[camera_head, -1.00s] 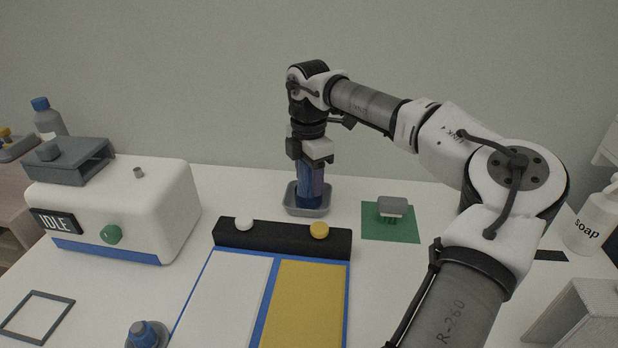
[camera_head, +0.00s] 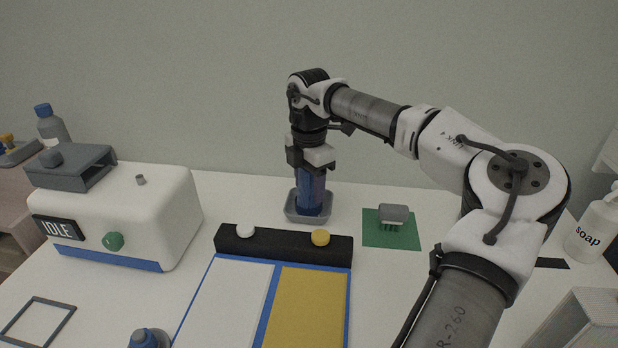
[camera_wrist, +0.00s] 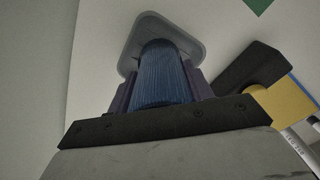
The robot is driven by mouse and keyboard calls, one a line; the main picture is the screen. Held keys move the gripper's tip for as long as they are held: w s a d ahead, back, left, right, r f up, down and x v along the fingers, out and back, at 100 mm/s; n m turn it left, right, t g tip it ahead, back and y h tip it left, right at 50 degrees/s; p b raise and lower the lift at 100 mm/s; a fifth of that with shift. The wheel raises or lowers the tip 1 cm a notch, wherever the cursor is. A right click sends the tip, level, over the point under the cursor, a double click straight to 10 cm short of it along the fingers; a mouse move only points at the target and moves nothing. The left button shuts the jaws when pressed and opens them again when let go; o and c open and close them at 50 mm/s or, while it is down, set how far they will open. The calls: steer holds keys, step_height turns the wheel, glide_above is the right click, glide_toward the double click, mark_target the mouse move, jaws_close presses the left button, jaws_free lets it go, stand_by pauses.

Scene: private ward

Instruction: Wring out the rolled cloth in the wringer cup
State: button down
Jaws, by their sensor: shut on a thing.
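The rolled cloth (camera_head: 305,195) is blue and stands upright between the jaws of my gripper (camera_head: 314,190). In the wrist view the cloth (camera_wrist: 160,78) shows a ribbed side, with a dark purple finger of my gripper (camera_wrist: 162,88) on each side of it. My gripper is shut on the cloth and points down. The lower end of the cloth is inside the grey wringer cup (camera_head: 291,214), a shallow square-rimmed vessel. Its rim also shows in the wrist view (camera_wrist: 193,45). Whether the cloth touches the cup's floor is hidden.
A black bar with a white knob (camera_head: 245,231) and a yellow knob (camera_head: 320,238) lies in front of the cup. A grey brush (camera_head: 394,213) sits on a green mat (camera_head: 375,238) to the right. A white machine (camera_head: 160,215) marked IDLE stands left. A soap bottle (camera_head: 592,232) stands far right.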

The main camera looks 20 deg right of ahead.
stand_by(0.3)
steer(key=shift+r+p, duration=1.75)
steer(key=shift+r, duration=0.9)
steer(key=shift+r+p, duration=0.6)
steer(key=shift+r, duration=0.35)
steer(key=shift+f, duration=0.2)
step_height(320, 180, down, 6)
steer(key=b, duration=0.4)
steer(key=shift+r, duration=0.15)
